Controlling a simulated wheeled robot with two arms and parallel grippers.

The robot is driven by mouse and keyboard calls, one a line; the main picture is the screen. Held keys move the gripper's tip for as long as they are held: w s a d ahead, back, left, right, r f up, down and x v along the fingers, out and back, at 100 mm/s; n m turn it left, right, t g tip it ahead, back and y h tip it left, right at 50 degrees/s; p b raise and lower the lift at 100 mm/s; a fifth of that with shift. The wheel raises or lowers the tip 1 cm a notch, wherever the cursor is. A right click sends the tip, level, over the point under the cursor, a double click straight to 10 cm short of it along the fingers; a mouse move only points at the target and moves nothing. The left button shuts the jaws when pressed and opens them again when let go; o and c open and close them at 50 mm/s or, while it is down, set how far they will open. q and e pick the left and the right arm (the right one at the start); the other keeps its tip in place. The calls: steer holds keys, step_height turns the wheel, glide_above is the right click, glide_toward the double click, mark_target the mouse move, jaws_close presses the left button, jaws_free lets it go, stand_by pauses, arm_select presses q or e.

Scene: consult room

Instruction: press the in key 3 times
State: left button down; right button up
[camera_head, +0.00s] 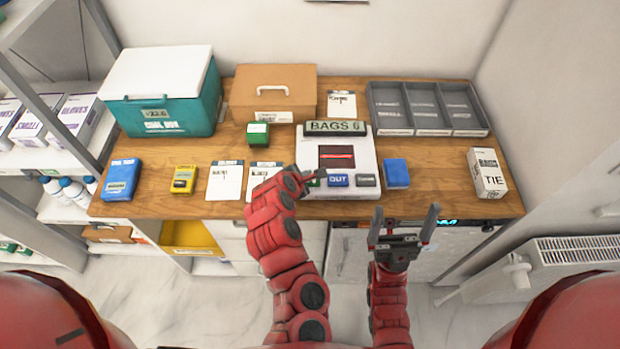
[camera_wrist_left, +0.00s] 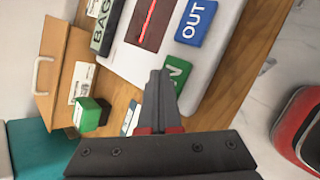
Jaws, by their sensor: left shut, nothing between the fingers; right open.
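The counter device (camera_head: 357,150) is a pale panel with a dark red-lit screen and a sign reading BAGS and a digit, probably 0. The green IN key (camera_head: 314,182) is at its front left, partly hidden by my left gripper (camera_head: 314,173). In the left wrist view the green key (camera_wrist_left: 179,72) shows its N beside the shut, empty fingertips (camera_wrist_left: 160,76). I cannot tell whether they touch it. The blue OUT key (camera_head: 337,181) is just right of it, then a grey key (camera_head: 365,180). My right gripper (camera_head: 406,212) is open and empty before the table's front edge.
On the wooden table (camera_head: 440,190) stand a teal cool box (camera_head: 170,110), a brown case (camera_head: 290,85), a green box (camera_head: 257,134), a grey tray (camera_head: 425,128), a blue block (camera_head: 396,173) and a white TIE box (camera_head: 487,172). Paper cards lie left of the device.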

arm_select(q)
steer(key=shift+f+b, duration=0.3)
steer(key=shift+f, duration=0.25)
stand_by(0.4)
stand_by(0.4)
steer(key=shift+r+p, duration=0.9)
steer(key=shift+r, duration=0.1)
step_height(320, 180, up, 5)
steer(key=p, duration=0.4)
stand_by(2.2)
